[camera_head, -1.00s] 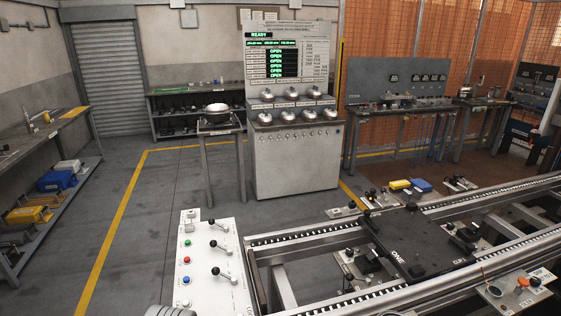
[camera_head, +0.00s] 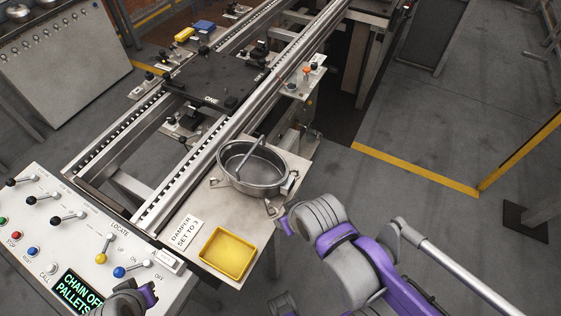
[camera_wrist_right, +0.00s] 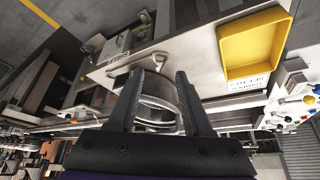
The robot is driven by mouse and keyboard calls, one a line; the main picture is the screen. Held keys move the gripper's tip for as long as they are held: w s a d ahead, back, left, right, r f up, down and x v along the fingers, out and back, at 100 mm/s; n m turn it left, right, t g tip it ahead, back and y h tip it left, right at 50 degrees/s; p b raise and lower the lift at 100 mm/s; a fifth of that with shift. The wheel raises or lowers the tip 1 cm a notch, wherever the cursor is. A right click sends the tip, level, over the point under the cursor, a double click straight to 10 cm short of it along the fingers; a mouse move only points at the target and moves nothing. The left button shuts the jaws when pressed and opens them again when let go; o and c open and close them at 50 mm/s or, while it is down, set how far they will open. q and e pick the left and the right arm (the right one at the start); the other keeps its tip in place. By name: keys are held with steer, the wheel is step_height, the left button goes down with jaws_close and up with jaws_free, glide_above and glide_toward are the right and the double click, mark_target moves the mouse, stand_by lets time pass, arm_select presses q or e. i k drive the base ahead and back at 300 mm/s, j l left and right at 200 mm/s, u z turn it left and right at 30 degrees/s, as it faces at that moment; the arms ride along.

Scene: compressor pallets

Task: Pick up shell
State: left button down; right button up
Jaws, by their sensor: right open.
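The shell is a grey, open metal oval bowl (camera_head: 252,170) with a bar across its top. It sits on a metal side plate (camera_head: 200,210) beside the rails. In the right wrist view the shell's curved wall (camera_wrist_right: 157,92) shows between the fingers of my right gripper (camera_wrist_right: 160,76). These fingers are open and hold nothing. I cannot tell whether they are around the wall or short of it. In the head view my right arm comes in from the lower right, close to the shell. A black and purple part of my left arm (camera_head: 140,297) shows at the bottom left; its fingers are not clear.
A yellow tray (camera_head: 228,254) and a "DAMPER SET TO 3" label (camera_head: 186,232) lie in front of the shell. A control panel (camera_head: 80,235) with levers and buttons stands left. Rails (camera_head: 240,120) run behind, with a black pallet (camera_head: 215,85).

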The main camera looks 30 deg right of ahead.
mark_target(254, 168)
steer(key=z, duration=0.7)
steer(key=l+u, duration=0.4)
steer(key=l, duration=0.15)
steer(key=k+l+u, duration=0.15)
steer(key=l+u, duration=0.3)
steer(key=i+l+u, duration=0.2)
steer(key=l+u, duration=0.15)
steer(key=l, duration=0.25)
